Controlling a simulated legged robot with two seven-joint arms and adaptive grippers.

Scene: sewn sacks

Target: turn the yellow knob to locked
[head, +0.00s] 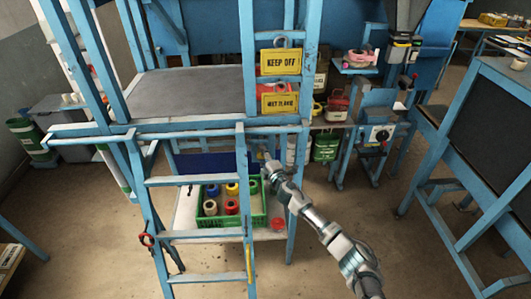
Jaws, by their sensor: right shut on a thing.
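My right gripper (268,162) reaches in from the lower right, to the blue frame under the platform, above the right end of the green crate. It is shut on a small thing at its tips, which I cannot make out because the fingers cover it. I cannot pick out a yellow knob or its locked mark anywhere; it may be the thing behind my fingers. A black rotary knob (379,135) on a pale plate sits on a blue stand to the right, apart from the gripper. My left gripper is not in view.
The green crate (259,220) holds several coloured rolls on a low shelf. A blue ladder (196,180) stands in front of it. Yellow signs (280,62) hang above the gripper. A blue-framed black board (500,110) stands at right. The floor (365,225) between is clear.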

